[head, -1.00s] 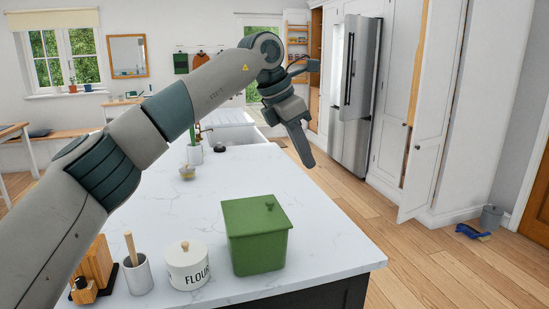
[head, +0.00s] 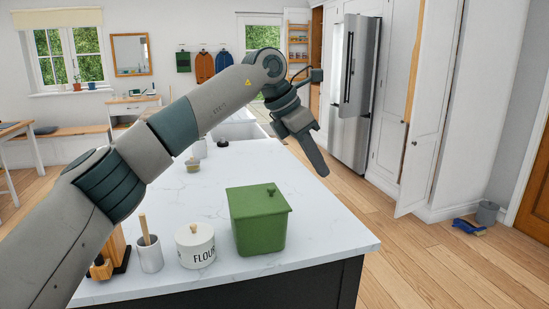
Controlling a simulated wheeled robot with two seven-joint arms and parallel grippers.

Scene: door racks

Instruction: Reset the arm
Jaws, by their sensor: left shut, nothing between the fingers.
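My left arm reaches in from the left across the island. My left gripper (head: 314,156) hangs past the island's right edge, pointing down and to the right. Its fingers are shut with nothing between them. It is apart from the fridge and the cupboard doors behind it. My right gripper does not show.
The white island (head: 330,245) holds a green lidded bin (head: 258,222), a flour jar (head: 196,245) and a grey utensil pot (head: 149,254). A tall cupboard door (head: 422,135) is ajar at right.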

